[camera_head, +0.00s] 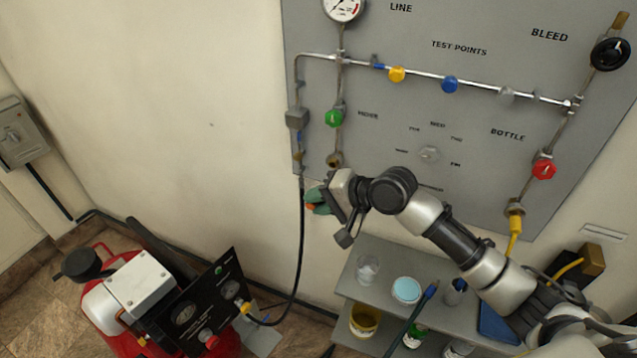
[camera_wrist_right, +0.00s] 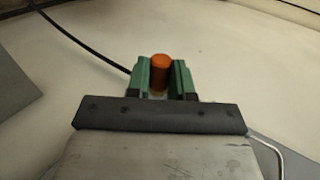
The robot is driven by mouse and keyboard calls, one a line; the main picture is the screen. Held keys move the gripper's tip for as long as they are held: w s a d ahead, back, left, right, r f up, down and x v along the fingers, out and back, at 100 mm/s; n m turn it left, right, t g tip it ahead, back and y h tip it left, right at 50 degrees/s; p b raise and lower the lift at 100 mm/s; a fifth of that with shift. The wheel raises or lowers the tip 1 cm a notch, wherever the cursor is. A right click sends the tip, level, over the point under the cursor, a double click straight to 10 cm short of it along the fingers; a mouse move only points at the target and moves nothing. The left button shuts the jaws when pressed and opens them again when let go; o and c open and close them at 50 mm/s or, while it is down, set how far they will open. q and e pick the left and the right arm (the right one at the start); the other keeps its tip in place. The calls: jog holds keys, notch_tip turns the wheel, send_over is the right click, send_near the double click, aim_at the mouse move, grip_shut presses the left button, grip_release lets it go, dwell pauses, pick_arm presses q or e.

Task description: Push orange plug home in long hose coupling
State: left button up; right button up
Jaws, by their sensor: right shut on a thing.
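My right gripper (camera_head: 318,203) is at the lower left of the grey panel, with its green fingers pointing left. In the right wrist view the gripper (camera_wrist_right: 160,80) is shut on the orange plug (camera_wrist_right: 159,70), which stands between the fingers. In the head view only a small bit of the orange plug (camera_head: 309,206) shows. The long black hose (camera_head: 302,225) hangs from the panel's left pipe, just left of the fingers. In the wrist view the hose (camera_wrist_right: 85,44) passes behind the left finger. I cannot make out the coupling or whether the plug touches it. My left gripper is not in view.
The grey panel (camera_head: 400,110) carries a green knob (camera_head: 334,118) and an open-looking brass fitting (camera_head: 334,160) close above the gripper. A red machine (camera_head: 230,345) stands at lower left. A shelf (camera_head: 380,250) with jars is below my arm.

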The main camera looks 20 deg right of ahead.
jog(key=shift+w, duration=0.2)
jog(key=shift+a, duration=0.15)
jog(key=shift+r+p, duration=0.1)
jog(key=shift+p, duration=0.55)
pick_arm(q)
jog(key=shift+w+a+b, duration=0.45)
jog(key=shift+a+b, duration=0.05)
jog(key=shift+b, duration=0.2)
pick_arm(e)
jog(key=w+d, duration=0.4)
jog(key=shift+w, duration=0.35)
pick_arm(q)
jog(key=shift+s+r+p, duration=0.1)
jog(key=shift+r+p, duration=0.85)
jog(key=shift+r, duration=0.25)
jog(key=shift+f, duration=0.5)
pick_arm(e)
jog(key=shift+w+d, duration=0.85)
jog(key=shift+w, duration=0.25)
dwell(0.4)
